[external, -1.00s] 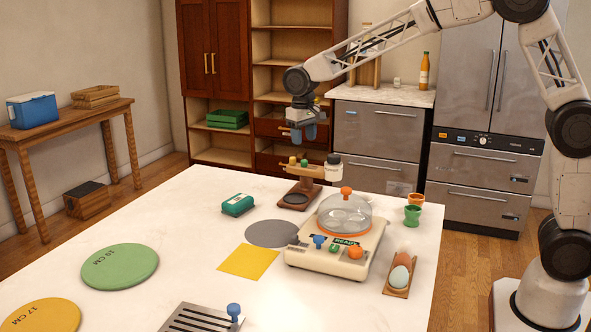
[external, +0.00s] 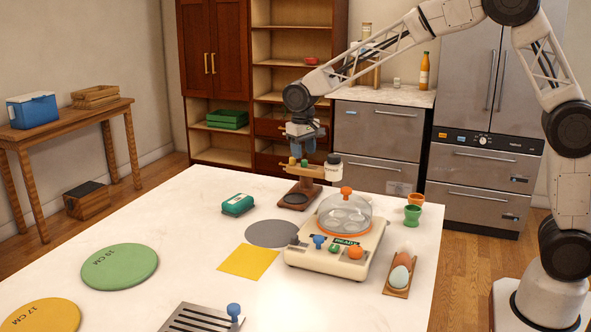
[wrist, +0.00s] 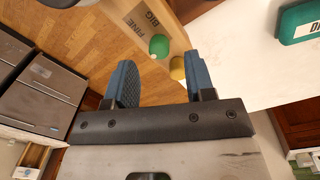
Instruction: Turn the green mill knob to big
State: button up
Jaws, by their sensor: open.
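The mill (external: 305,188) is a wooden stand on the far part of the white table. It has a green knob (external: 304,162) and a yellow knob (external: 292,160) on its top arm. In the wrist view the green knob (wrist: 159,45) sits near labels reading FINE and BIG (wrist: 148,20), with the yellow knob (wrist: 178,67) beside it. My gripper (external: 303,150) is just above the mill's top, pointing down. In the wrist view its blue fingers (wrist: 160,75) are open and empty, with the yellow knob showing between them and the green knob just beyond the fingertips.
A white jar with a dark lid (external: 333,168) is at the mill's right end. A green box (external: 238,205) lies left of the mill. An egg cooker (external: 338,258) with a clear domed lid stands in front. The air left of the mill is clear.

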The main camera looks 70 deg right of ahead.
aim_at(304, 161)
jog(key=shift+d+f, duration=0.1)
jog(key=shift+f, duration=1.5)
grip_shut()
